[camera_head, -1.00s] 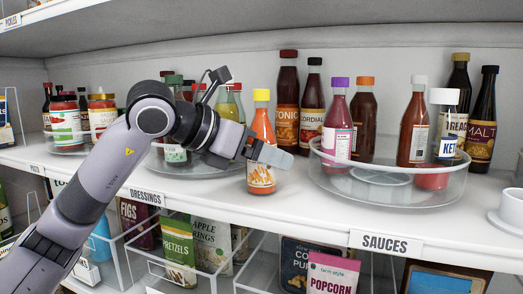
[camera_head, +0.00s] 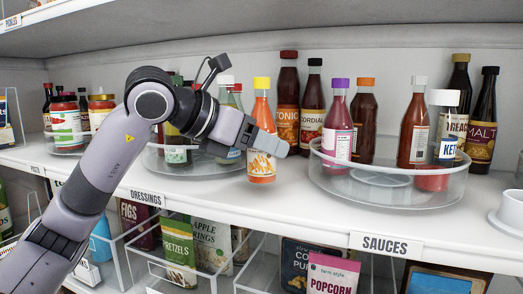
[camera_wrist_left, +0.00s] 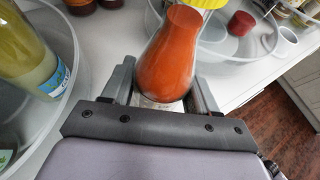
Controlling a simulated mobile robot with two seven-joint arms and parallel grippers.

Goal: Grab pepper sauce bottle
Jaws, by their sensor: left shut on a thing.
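The pepper sauce bottle (camera_head: 262,112) is orange with a yellow cap and a pale label. It stands upright in the head view, between the dressings turntable and the sauces turntable. The bottle's base looks slightly above the shelf surface. In the left wrist view the orange bottle (camera_wrist_left: 172,60) sits between the two fingers of my left gripper (camera_wrist_left: 164,88). My right gripper is not in view.
The clear sauces turntable (camera_head: 385,195) with several bottles is close on the right. The dressings turntable (camera_head: 160,165) is on the left. Tall dark bottles (camera_head: 288,95) stand just behind. An upper shelf (camera_head: 300,20) hangs overhead. A white cup (camera_head: 510,212) is at far right.

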